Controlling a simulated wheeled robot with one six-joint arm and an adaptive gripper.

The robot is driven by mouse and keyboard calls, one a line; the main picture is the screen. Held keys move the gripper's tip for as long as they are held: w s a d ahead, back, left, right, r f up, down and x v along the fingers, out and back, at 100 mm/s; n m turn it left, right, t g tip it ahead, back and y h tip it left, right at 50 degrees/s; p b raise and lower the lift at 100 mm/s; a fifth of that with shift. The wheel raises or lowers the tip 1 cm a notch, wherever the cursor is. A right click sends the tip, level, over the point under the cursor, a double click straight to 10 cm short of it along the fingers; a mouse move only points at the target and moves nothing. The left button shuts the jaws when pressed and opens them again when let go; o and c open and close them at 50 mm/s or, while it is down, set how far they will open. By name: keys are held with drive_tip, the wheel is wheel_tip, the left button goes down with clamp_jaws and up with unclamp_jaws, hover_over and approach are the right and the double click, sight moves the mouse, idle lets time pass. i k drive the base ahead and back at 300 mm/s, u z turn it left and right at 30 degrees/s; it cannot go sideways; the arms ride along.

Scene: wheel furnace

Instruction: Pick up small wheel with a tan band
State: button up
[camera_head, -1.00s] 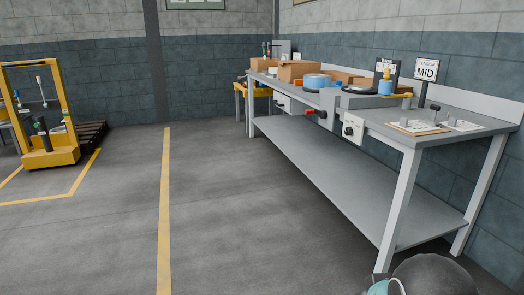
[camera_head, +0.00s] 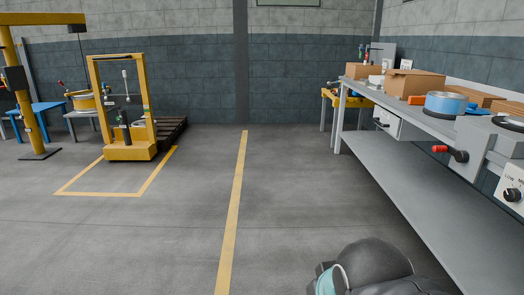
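I cannot make out a small wheel with a tan band in the current head view. A round blue-banded thing (camera_head: 446,104), wheel-like with a pale rim, stands on the grey workbench (camera_head: 408,118) at the right. A dark disc (camera_head: 509,124) lies near it at the right edge, partly cut off. Dark rounded parts of my arm with a teal ring show at the bottom right. My gripper's fingers are not visible.
Cardboard boxes (camera_head: 414,85) stand on the bench. A red-handled crank (camera_head: 449,151) juts from its front. A yellow lift frame (camera_head: 128,110) and a dark pallet (camera_head: 171,132) stand at the left. The middle floor is clear.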

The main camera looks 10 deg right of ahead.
sight(444, 103)
drive_tip(key=z, duration=0.25)
drive_tip(key=i, duration=1.45)
drive_tip(key=z, duration=0.75)
